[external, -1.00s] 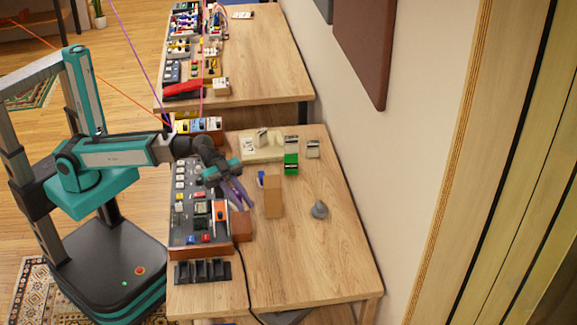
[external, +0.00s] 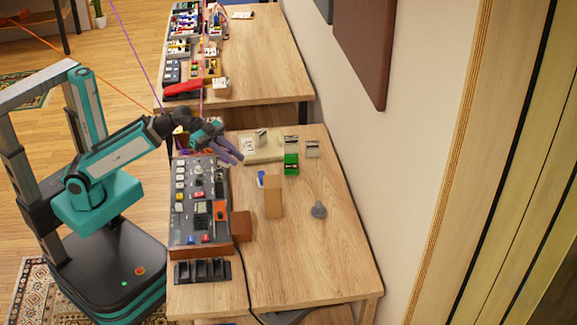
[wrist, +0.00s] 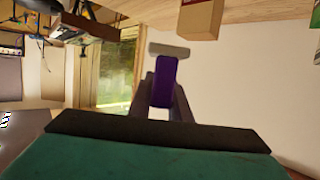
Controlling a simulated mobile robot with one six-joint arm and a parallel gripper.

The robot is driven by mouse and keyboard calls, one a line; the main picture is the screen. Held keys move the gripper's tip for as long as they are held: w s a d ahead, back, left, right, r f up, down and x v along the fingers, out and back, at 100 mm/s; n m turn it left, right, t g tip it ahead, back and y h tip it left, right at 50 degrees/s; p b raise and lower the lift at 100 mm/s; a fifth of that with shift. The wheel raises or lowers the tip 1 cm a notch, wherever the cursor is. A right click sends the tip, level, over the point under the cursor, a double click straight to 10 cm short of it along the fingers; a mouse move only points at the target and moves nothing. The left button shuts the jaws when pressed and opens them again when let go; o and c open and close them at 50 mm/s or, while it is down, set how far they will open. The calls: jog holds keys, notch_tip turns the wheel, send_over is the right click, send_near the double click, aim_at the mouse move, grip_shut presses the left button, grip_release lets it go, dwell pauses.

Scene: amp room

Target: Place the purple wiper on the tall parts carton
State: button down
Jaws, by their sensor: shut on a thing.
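My gripper (wrist: 160,105) is shut on the purple wiper (wrist: 163,82), whose purple body sits between the fingers. A pale crossbar shows at the wiper's far end in the wrist view. In the external view my gripper (external: 230,152) is above the far left part of the near table, and the wiper is hard to tell from the fingers. The tall parts carton (external: 273,197) is a plain brown box standing upright mid-table, to the right of and nearer than my gripper. A brown box, likely this carton (wrist: 200,18), shows at the top of the wrist view.
A mixer-like panel (external: 200,205) lines the table's left edge, with a black rack (external: 202,271) in front. A green box (external: 291,164), a blue item (external: 261,180) and a grey object (external: 318,210) stand near the carton. The table's front right is clear.

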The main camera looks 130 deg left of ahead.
jog(key=shift+s+a+f, duration=0.15)
jog(key=shift+a, duration=0.2)
jog(key=shift+p, duration=0.3)
jog(key=w+p, duration=0.1)
jog(key=p, duration=0.1)
jog(key=w+a+p, duration=0.1)
jog(key=w+p, duration=0.1)
jog(key=p, duration=0.1)
jog(key=w+a+p, duration=0.1)
jog(key=w+p, duration=0.1)
jog(key=p, duration=0.1)
jog(key=shift+w+a, duration=0.1)
jog(key=shift+w, duration=0.1)
jog(key=p, duration=0.3)
jog(key=w+p, duration=0.1)
jog(key=p, duration=0.3)
jog(key=shift+w+a, duration=0.2)
jog(key=shift+a, duration=0.05)
jog(key=p, duration=0.5)
jog(key=shift+w+a, duration=0.15)
jog(key=shift+w, duration=0.1)
jog(key=p, duration=0.4)
jog(key=shift+f+p, duration=0.2)
jog(key=shift+p, duration=0.1)
